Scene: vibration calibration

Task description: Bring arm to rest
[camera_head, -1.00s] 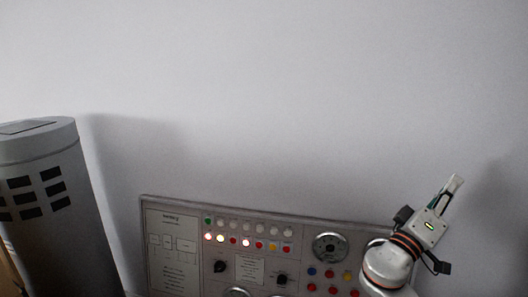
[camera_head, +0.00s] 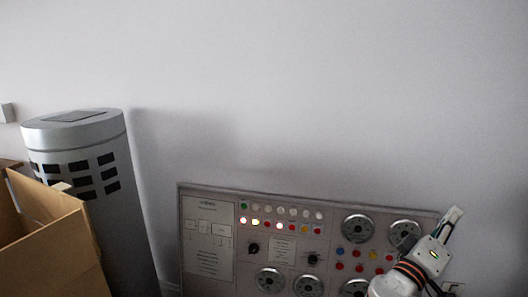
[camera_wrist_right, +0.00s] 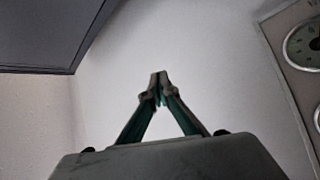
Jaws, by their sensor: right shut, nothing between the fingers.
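My right gripper (camera_head: 452,216) is at the lower right of the head view, in front of the right part of a control panel. Its fingers point up and a little right. In the right wrist view the fingertips (camera_wrist_right: 159,76) meet and hold nothing. The panel (camera_head: 210,190) is grey, with rows of small lights, coloured buttons, black knobs and several round gauges. Part of its right side is hidden behind my right arm. My left gripper does not show.
A grey cylinder (camera_head: 128,200) with black slots stands left of the panel. An open cardboard box (camera_head: 60,255) is in front of it at the lower left. The wall (camera_head: 300,90) behind is plain. A dark flat surface (camera_wrist_right: 50,35) fills the upper left of the wrist view.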

